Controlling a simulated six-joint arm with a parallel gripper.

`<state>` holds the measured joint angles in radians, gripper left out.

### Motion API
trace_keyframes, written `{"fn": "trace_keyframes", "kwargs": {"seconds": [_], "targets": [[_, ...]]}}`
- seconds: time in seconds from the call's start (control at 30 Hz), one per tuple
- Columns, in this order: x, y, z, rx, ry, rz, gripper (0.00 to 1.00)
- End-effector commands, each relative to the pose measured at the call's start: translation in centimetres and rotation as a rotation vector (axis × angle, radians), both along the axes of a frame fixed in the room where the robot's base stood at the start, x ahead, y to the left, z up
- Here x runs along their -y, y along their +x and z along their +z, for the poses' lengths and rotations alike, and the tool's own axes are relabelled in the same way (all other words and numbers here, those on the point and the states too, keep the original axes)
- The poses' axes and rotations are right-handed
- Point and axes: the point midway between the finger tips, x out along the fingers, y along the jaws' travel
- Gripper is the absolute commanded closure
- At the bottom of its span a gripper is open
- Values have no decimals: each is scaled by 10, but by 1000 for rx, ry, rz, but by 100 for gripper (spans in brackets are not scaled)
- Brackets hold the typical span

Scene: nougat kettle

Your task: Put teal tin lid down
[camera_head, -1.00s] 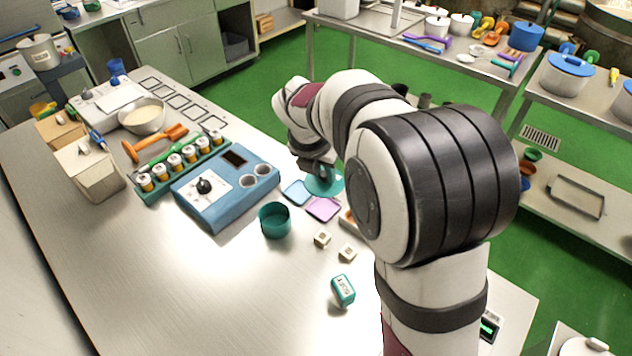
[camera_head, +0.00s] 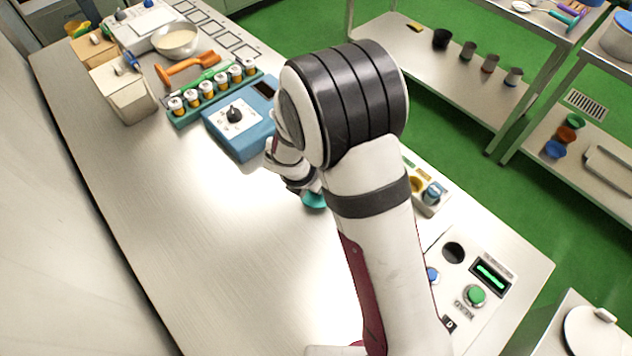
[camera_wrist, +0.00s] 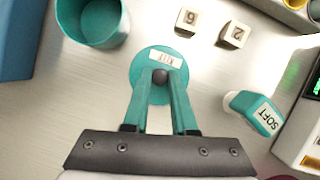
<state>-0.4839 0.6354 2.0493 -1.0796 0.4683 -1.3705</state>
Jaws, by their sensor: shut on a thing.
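The teal tin lid (camera_wrist: 140,68) is a round disc with a white label and a dark knob (camera_wrist: 160,76). My gripper (camera_wrist: 161,84) is shut on this knob in the wrist view. In the head view a teal edge of the lid (camera_head: 313,201) shows below my wrist, with most of it and my fingers hidden by my arm. The open teal tin (camera_wrist: 92,22) stands at upper left in the wrist view, apart from the lid. I cannot tell whether the lid touches the table or hangs just above it.
Two cream cubes marked 6 (camera_wrist: 187,19) and 2 (camera_wrist: 234,32) lie beyond the lid. A teal and white block marked SOFT (camera_wrist: 254,112) lies to the right, near a control panel (camera_wrist: 300,140). The blue machine (camera_head: 240,125) stands farther back. Bare table lies around the lid.

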Motion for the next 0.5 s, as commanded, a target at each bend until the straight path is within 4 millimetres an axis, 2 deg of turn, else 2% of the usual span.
{"fn": "trace_keyframes", "kwargs": {"seconds": [0.03, 0.1, 0.43, 0.47, 0.5], "targets": [[1, 0, -10, -3, -3, 1, 100], [1, 0, -17, -1, -1, 1, 100], [1, 0, -20, 0, 0, -1, 100], [1, 0, -21, 0, 0, 0, 73], [1, 0, -20, 1, 0, -1, 66]]}}
